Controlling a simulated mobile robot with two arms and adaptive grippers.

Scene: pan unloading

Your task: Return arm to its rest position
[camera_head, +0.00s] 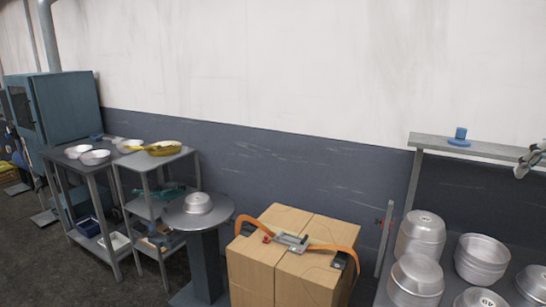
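My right gripper (527,162) shows only in part at the right edge, in front of the end of a grey shelf (480,146). It is small and cut off by the frame, so I cannot tell whether it is open or shut. No pan is visible in it. My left gripper is not in view. Several silver pans (420,234) stand at the lower right, some of them stacked. A single silver pan (198,203) sits upside down on a round grey pedestal table (175,218).
Cardboard boxes (262,272) with a grey and orange strap device (291,242) on top stand at centre front. A blue fixture (459,137) sits on the shelf. Metal racks (72,160) with bowls and a blue cabinet (66,103) stand at left.

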